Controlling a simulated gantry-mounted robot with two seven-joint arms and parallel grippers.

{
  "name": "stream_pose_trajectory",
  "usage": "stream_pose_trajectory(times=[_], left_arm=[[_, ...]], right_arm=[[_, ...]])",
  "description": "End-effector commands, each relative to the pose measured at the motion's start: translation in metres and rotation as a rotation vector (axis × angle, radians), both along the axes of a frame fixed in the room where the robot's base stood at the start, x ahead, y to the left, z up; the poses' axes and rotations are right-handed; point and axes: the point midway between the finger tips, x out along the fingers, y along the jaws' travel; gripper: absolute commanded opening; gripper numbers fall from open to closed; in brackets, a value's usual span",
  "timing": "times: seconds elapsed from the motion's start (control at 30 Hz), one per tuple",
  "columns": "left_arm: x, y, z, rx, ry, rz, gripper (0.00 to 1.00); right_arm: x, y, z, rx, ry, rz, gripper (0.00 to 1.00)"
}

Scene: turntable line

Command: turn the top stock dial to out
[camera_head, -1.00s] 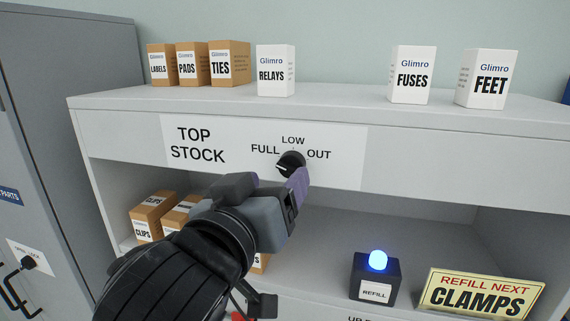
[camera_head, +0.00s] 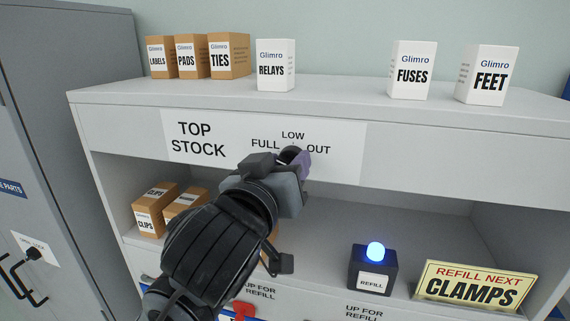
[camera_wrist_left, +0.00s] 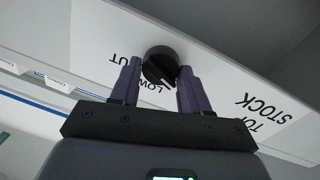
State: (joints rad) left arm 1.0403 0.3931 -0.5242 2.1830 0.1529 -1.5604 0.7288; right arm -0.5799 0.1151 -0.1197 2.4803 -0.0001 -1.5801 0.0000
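The top stock dial (camera_head: 290,152) is a round black knob on the white label panel (camera_head: 345,170), with FULL, LOW and OUT printed around it. In the left wrist view the dial (camera_wrist_left: 160,66) appears upside down; its pale pointer mark points between LOW and the side where FULL is hidden by a finger. My left gripper (camera_head: 288,160) is at the dial, with one purple finger on each side of it, as the left wrist view (camera_wrist_left: 159,70) shows. The fingers are very near the dial's sides; I cannot tell whether they touch it. My right gripper is not in view.
Boxes stand on the shelf top, including RELAYS (camera_head: 276,66), FUSES (camera_head: 412,70) and FEET (camera_head: 487,76). Below are CLIPS boxes (camera_head: 152,212), a REFILL button (camera_head: 373,270) with a lit blue top, and a CLAMPS sign (camera_head: 475,288). A grey cabinet (camera_head: 75,120) stands left.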

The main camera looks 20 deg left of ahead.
Motion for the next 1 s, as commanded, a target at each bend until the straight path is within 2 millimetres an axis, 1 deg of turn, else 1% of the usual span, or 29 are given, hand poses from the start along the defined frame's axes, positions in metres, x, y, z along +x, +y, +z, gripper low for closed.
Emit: stream_pose_trajectory(times=[0.03,0.13,0.17,0.37,0.57,0.77,1.0], left_arm=[[0.0,0.0,0.0,-0.001,0.0,0.001,0.32],[0.0,0.001,0.0,-0.001,0.0,0.001,0.17],[0.0,0.001,0.0,-0.001,0.0,0.001,0.15],[0.0,0.001,0.001,0.015,0.002,0.001,0.15],[0.0,0.0,0.002,0.086,0.011,0.001,0.15],[0.0,0.0,0.004,0.225,0.029,0.002,0.15],[0.0,-0.001,0.005,0.449,0.058,0.001,0.15]], right_arm=[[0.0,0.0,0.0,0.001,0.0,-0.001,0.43],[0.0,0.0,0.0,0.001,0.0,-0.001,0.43],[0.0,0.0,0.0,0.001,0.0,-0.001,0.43],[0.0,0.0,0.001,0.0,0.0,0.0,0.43],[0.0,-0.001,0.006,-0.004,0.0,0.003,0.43],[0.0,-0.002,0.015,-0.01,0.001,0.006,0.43],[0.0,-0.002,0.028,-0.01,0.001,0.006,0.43]])
